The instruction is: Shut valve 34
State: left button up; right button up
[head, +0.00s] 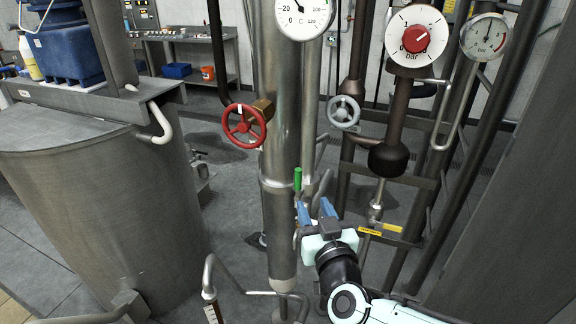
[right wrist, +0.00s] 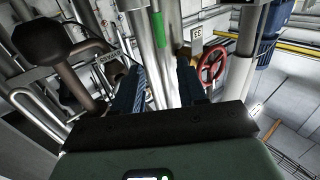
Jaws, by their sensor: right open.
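A green lever handle (head: 298,179) stands upright beside the large steel pipe (head: 280,130). It also shows in the right wrist view (right wrist: 158,32), above and between the finger ends. I cannot read which valve is number 34. My right gripper (head: 315,210) is open, with its blue fingers just below and right of the green handle; nothing shows held. In the right wrist view its dark fingers (right wrist: 158,80) are spread apart. A red handwheel (head: 244,126) sits left of the pipe, and a grey handwheel (head: 344,111) right of it. My left gripper is not in view.
A large steel vessel (head: 95,215) fills the left. Brown pipework with a red-knobbed dial (head: 414,39) and a pressure gauge (head: 484,37) stands right. Yellow labels (head: 392,228) sit near my right gripper. A thin bent pipe (head: 225,270) crosses low in front.

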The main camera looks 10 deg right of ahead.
aim_at(300, 175)
jog(key=w+p, duration=0.1)
jog(key=w, duration=1.2)
jog(key=shift+r, duration=0.15)
grip_shut()
